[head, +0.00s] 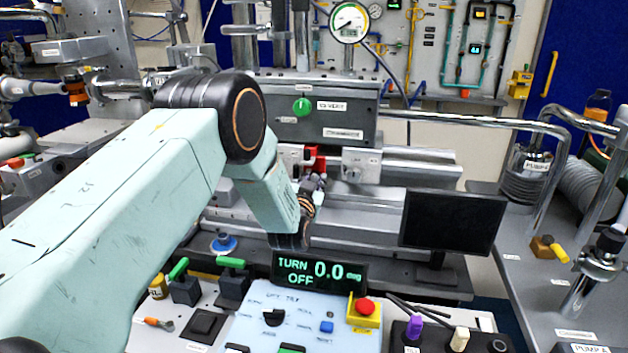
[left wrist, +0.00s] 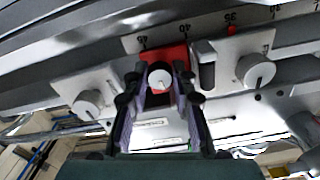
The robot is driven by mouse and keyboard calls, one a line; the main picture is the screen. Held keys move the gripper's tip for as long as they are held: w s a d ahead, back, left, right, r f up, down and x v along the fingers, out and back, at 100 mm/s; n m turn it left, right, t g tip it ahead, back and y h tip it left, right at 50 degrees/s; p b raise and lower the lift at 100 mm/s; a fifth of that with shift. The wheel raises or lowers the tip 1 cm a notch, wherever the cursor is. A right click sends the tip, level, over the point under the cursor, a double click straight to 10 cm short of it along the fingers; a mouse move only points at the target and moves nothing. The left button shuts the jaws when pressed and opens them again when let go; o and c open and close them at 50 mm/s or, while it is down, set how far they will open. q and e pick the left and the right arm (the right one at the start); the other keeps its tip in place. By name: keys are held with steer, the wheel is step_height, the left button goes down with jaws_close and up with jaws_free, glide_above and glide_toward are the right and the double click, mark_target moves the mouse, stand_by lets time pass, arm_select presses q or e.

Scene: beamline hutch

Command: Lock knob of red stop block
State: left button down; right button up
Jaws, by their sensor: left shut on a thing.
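The red stop block (head: 313,157) sits on the grey rail below the panel with the green knob. It shows in the left wrist view (left wrist: 178,54) at the top centre, with a round white lock knob (left wrist: 161,78) with a dark pointer mark on its face. My left gripper (head: 318,182) is in front of the block in the head view. In the left wrist view my left gripper (left wrist: 160,82) has one finger on each side of the white knob and is shut on it. The fingers hide the block's lower sides. My right gripper is not in view.
Grey blocks with similar white knobs flank the red block: one knob at left (left wrist: 88,103), another at right (left wrist: 256,70). A number scale (left wrist: 190,36) runs behind.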

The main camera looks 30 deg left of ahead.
arm_select(q)
steer(key=shift+w+r+m, duration=0.1)
steer(key=shift+r+m, duration=0.2)
steer(key=shift+m, duration=0.2)
steer(key=c, duration=1.5)
jaws_free()
steer(key=o, duration=0.4)
steer(key=shift+f, duration=0.15)
steer(key=v, duration=1.2)
